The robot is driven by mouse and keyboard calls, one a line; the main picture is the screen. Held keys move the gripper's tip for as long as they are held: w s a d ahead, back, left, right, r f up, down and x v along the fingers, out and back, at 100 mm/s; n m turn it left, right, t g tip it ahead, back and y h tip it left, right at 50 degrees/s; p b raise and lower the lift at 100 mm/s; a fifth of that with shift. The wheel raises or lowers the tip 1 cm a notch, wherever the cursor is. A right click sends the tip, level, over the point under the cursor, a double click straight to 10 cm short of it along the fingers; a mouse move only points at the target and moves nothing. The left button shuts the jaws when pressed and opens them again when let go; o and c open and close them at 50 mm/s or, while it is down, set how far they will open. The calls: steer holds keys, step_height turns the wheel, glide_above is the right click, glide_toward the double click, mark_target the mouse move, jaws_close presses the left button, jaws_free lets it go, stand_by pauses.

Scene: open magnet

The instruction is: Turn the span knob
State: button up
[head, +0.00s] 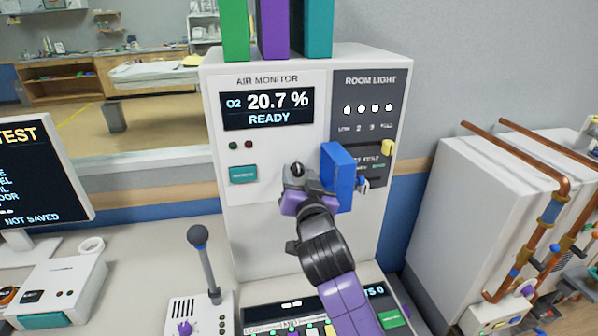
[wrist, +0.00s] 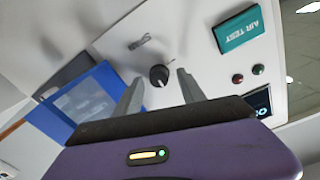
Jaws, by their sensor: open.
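The span knob (wrist: 159,75) is a small dark round knob with a light pointer mark on the white front of the air monitor (head: 235,204). In the wrist view my gripper (wrist: 158,78) is open, with one grey finger on each side of the knob and visible gaps between. I cannot tell how deep the fingertips reach along it. In the head view my gripper (head: 299,172) is in front of the panel and hides most of the area around the knob.
A blue box-like piece (head: 338,177) sticks out of the panel just right of my gripper. The teal air test button (head: 243,174) is to the left, under the screen (head: 267,108) reading 20.7 % READY.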

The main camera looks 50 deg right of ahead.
steer(key=shift+w+d, duration=0.15)
steer(key=shift+w, duration=0.05)
jaws_close()
steer(key=shift+f+b, duration=0.1)
steer(key=shift+b, duration=0.2)
steer(key=m+b, duration=0.3)
steer(key=shift+f, duration=0.1)
steer(key=shift+d+m+b, duration=0.1)
steer(key=shift+m+b, duration=0.9)
steer(key=shift+m, duration=0.4)
steer(key=shift+r, duration=0.2)
